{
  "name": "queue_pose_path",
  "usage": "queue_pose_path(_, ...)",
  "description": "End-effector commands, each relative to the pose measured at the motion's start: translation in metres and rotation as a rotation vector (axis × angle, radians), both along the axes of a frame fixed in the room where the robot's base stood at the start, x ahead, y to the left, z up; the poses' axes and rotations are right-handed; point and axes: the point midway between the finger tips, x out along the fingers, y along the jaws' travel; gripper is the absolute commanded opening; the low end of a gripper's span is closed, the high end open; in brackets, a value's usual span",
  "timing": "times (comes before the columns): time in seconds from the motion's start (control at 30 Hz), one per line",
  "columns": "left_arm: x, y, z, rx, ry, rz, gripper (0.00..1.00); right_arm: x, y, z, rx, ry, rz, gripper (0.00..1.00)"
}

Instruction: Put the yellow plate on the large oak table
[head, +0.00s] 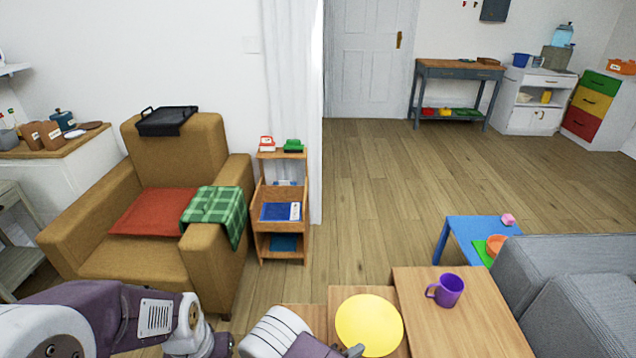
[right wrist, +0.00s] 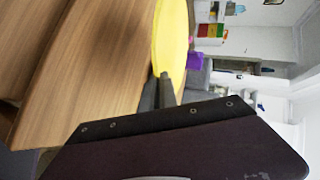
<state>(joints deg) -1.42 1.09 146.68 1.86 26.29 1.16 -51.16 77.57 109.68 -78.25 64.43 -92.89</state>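The round yellow plate (head: 368,322) is at the bottom centre of the head view, over the lower oak tables. My right gripper (head: 353,351) is at its near edge. In the right wrist view the fingers (right wrist: 160,88) are closed on the rim of the plate (right wrist: 171,38), which is seen at a slant. I cannot tell whether the plate touches the wood below. The large oak table (head: 470,330) stands just right of the plate, with a purple mug (head: 446,291) on it. My left gripper (head: 218,345) is at the lower left, its fingers not clear.
Smaller oak tables (head: 308,318) step down left of the large one. A grey sofa (head: 580,290) borders it at the right, and a blue table (head: 462,233) with a pink block stands behind. A tan armchair (head: 130,262) and wooden shelf stand left. The far floor is clear.

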Motion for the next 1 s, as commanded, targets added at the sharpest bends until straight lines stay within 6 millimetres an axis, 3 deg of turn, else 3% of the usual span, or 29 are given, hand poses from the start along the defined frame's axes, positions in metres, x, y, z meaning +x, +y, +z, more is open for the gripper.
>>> queue_pose_path(0.13,0.000,0.000,0.000,0.000,0.000,0.000,0.36,0.021,0.013,0.031,0.008,-0.012,-0.032,0.00)
queue_pose_path(0.3,0.000,0.000,0.000,0.000,0.000,0.000,0.36,0.034,0.004,0.102,0.005,-0.008,-0.053,0.00)
queue_pose_path(0.5,0.000,0.000,0.000,0.000,0.000,0.000,0.36,0.025,-0.024,0.159,0.000,-0.003,-0.029,0.00)
queue_pose_path(0.6,0.000,0.000,0.000,0.000,0.000,0.000,0.36,0.013,-0.039,0.174,-0.003,0.000,0.005,0.00)
queue_pose_path(0.67,0.000,0.000,0.000,0.000,0.000,0.000,0.36,0.004,-0.048,0.173,-0.003,0.003,0.032,0.00)
queue_pose_path(0.7,0.000,0.000,0.020,0.000,0.001,0.000,0.36,0.007,-0.045,0.191,-0.002,-0.001,0.043,0.00)
queue_pose_path(1.0,0.000,0.000,0.108,0.000,0.000,0.000,0.36,0.008,-0.044,0.253,-0.003,-0.001,0.040,0.00)
